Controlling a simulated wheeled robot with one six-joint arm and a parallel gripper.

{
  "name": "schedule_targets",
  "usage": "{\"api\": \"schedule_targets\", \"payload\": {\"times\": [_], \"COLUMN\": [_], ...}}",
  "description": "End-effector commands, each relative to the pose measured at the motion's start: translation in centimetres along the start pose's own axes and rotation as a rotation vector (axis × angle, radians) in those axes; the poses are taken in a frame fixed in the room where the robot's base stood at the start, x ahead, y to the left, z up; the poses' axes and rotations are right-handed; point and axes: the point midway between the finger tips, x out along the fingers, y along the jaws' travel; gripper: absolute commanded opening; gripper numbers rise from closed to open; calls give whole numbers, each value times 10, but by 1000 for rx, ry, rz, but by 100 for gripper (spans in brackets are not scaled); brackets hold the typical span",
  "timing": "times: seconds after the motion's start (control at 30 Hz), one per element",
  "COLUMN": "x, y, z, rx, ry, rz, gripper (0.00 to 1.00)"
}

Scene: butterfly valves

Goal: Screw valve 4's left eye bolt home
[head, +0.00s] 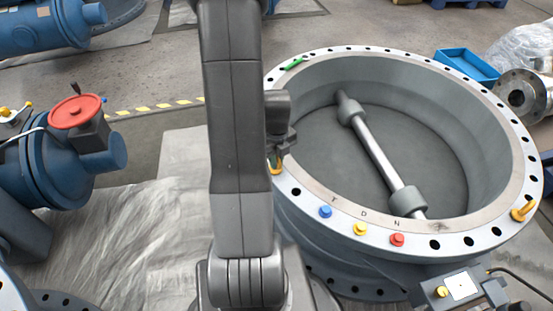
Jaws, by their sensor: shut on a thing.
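A large grey valve (330,200) lies face up, with a ring of bolt holes around its flange and a shaft with two hubs across its bore. My gripper (277,156) is at the left side of the flange, partly hidden by my own arm. It is shut on the yellow left eye bolt (275,169), of which only a small part shows at the flange. How deep the bolt sits cannot be seen. A second yellow eye bolt (523,210) stands upright on the right side of the flange.
Blue (325,211), yellow (360,228) and red (397,239) caps sit on the near flange. A green piece (293,64) lies on the far-left rim. A control box (458,288) is at front right. A blue valve with a red handwheel (75,111) stands left.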

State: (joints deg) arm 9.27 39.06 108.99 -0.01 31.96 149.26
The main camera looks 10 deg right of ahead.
Motion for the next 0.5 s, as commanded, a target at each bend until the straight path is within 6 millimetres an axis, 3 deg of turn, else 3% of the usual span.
{"api": "schedule_targets", "payload": {"times": [0.5], "x": [-1], "y": [0], "z": [1], "rx": [30], "ry": [-2], "rz": [-1], "gripper": [0]}}
